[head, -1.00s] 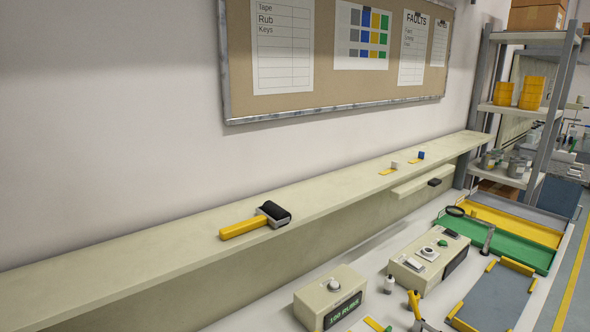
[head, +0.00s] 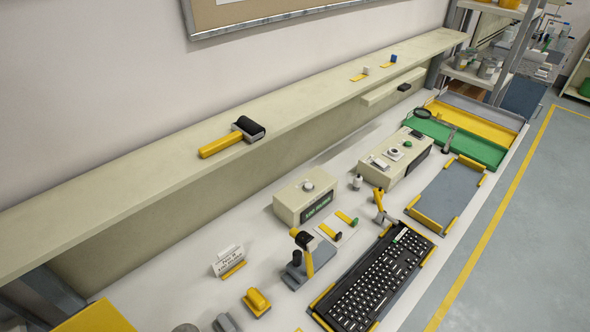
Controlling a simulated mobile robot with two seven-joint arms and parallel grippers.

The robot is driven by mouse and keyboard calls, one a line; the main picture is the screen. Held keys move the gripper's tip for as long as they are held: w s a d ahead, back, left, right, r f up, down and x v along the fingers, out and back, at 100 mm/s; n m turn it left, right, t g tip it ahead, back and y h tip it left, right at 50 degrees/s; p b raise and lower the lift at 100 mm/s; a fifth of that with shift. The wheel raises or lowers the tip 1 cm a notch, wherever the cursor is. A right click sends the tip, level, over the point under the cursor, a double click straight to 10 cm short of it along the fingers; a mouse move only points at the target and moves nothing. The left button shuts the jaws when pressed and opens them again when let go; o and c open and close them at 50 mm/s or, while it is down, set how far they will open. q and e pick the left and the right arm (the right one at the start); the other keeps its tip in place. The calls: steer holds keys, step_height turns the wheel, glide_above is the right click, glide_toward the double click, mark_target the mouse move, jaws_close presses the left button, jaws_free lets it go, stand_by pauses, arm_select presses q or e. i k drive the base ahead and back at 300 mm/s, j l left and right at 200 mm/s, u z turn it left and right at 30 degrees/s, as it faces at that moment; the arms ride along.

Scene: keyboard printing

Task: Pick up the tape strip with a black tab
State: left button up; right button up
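Two yellow tape strips lie on a white card on the bench. The nearer strip (head: 326,230) ends in a dark tab (head: 337,236) that looks black. The farther strip (head: 343,216) has a green tab (head: 354,222). On the shelf, one yellow strip (head: 357,78) has a white tab (head: 366,71) and another (head: 385,65) has a blue tab (head: 393,58). A small black block (head: 403,87) sits on the ledge below the shelf; I cannot tell whether it belongs to a strip. Neither of my grippers is in view.
A black keyboard (head: 372,283) lies in front of the strips. A grey stand with a yellow-handled tool (head: 304,255) is just left of them, and a beige box with a display (head: 305,198) behind. A yellow-handled roller (head: 222,143) rests on the shelf (head: 130,188).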

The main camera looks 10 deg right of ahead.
mark_target(337, 237)
steer(key=z, duration=0.45)
steer(key=l+u, duration=0.1)
steer(key=l, duration=0.15)
steer(key=k+l+u, duration=0.1)
steer(key=l, duration=0.15)
steer(key=i, duration=0.6)
steer(key=k, duration=1.25)
steer(key=i+l+u, duration=0.45)
steer(key=u, duration=0.15)
steer(key=i+l+u, duration=0.15)
steer(key=l+u, duration=0.15)
steer(key=i+l+u, duration=0.15)
steer(key=l+u, duration=0.15)
steer(key=l, duration=0.15)
steer(key=i+l+u, duration=0.1)
steer(key=l+u, duration=0.5)
steer(key=l, duration=0.2)
steer(key=l+u, duration=0.3)
steer(key=i+l, duration=0.05)
steer(key=l, duration=0.05)
